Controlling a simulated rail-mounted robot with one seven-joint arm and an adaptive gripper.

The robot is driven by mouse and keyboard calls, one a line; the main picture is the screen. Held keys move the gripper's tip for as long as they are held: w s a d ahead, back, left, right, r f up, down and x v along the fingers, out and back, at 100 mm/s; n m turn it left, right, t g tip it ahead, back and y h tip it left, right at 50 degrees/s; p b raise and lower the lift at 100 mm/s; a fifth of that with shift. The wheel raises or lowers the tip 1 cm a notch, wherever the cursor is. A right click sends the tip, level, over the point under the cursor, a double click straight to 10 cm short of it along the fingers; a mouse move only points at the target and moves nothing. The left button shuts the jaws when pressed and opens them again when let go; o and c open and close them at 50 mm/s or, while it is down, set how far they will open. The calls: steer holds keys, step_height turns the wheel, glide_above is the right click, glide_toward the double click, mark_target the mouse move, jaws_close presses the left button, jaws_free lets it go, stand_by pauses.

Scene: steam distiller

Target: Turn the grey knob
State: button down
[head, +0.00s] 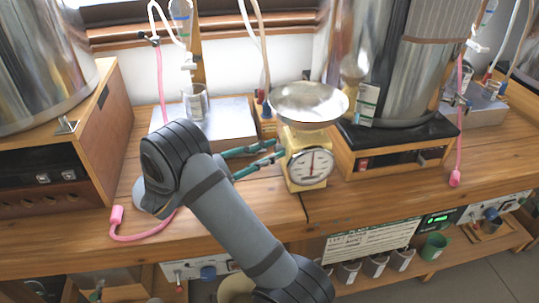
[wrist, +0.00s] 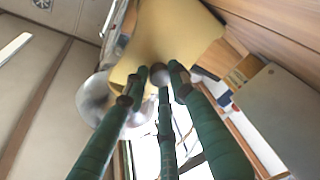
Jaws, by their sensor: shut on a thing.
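A yellow kitchen scale (head: 305,172) with a round white dial and a shiny metal bowl (head: 309,102) on top stands upright on the wooden bench. My gripper (head: 279,151) reaches it from the left, its green fingers at the scale's left side. In the wrist view the fingers of my gripper (wrist: 160,75) come close together against the yellow side of the scale (wrist: 168,38). They are shut at the place of the grey knob, which is mostly hidden between the fingertips.
A silver box (head: 217,125) with a glass beaker (head: 195,102) stands behind my arm. A large steel distiller (head: 400,70) on a wooden-sided base is right of the scale, another vessel (head: 40,60) at far left. Pink hoses hang near both. The bench front near the scale is clear.

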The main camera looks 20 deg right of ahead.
stand_by(0.4)
steer(key=c, duration=1.7)
jaws_free()
steer(key=shift+c, duration=0.2)
steer(key=v, duration=1.2)
steer(key=shift+f, duration=0.1)
steer(key=x, duration=1.2)
